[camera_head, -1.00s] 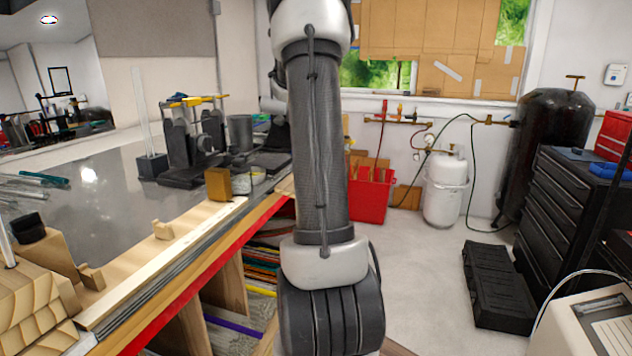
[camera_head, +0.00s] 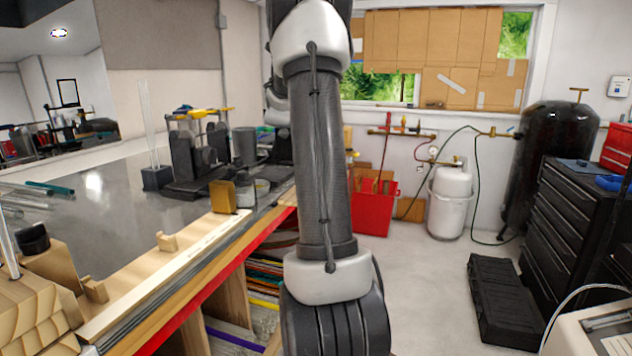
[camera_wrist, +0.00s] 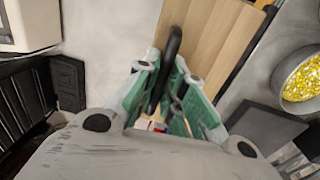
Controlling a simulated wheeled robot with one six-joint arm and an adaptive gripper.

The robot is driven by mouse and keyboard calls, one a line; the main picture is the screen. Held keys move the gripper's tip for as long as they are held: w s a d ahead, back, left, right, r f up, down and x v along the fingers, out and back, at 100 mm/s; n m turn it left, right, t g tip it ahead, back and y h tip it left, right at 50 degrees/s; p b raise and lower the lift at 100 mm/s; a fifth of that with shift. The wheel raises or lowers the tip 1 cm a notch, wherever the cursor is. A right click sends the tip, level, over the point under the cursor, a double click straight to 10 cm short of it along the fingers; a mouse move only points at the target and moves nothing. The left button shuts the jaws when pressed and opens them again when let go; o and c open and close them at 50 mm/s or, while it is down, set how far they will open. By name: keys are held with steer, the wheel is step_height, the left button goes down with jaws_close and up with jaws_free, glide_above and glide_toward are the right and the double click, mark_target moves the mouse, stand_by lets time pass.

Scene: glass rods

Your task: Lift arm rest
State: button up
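In the wrist view, a black loop-shaped handle (camera_wrist: 173,42) stands at a light wooden board (camera_wrist: 222,35), which I take to be the arm rest. My gripper (camera_wrist: 163,78) has green-padded fingers on both sides of the handle. The fingers are close to it, but I cannot tell whether both press on it. The handle's lower part is partly hidden between the fingers. In the head view my arm hangs down the middle, and my gripper and the board are out of sight.
A bench (camera_head: 100,253) with wooden blocks and glass rods is on the left. A black case (camera_head: 500,305) lies on the floor before a black drawer cabinet (camera_head: 575,230). In the wrist view, a bowl of yellow pieces (camera_wrist: 303,85) is at right. Floor behind my arm is clear.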

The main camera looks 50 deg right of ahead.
steer(key=shift+o, duration=0.2)
step_height(320, 180, up, 12)
steer(key=w, duration=0.1)
steer(key=shift+a, duration=0.3)
steer(key=shift+w, duration=0.1)
stand_by(0.5)
step_height(320, 180, down, 5)
steer(key=s+a+n, duration=0.1)
steer(key=a+n, duration=0.1)
steer(key=n, duration=0.1)
steer(key=s+a+n+t, duration=0.1)
steer(key=s+a+n, duration=0.2)
steer(key=s+a, duration=0.2)
steer(key=s+a+f+n+t, duration=0.1)
steer(key=s+a+n, duration=0.3)
steer(key=a, duration=0.8)
steer(key=s+a+f+n+t, duration=0.1)
steer(key=s+a+n+t, duration=0.2)
steer(key=a, duration=0.6)
steer(key=s, duration=0.2)
steer(key=shift+s, duration=0.35)
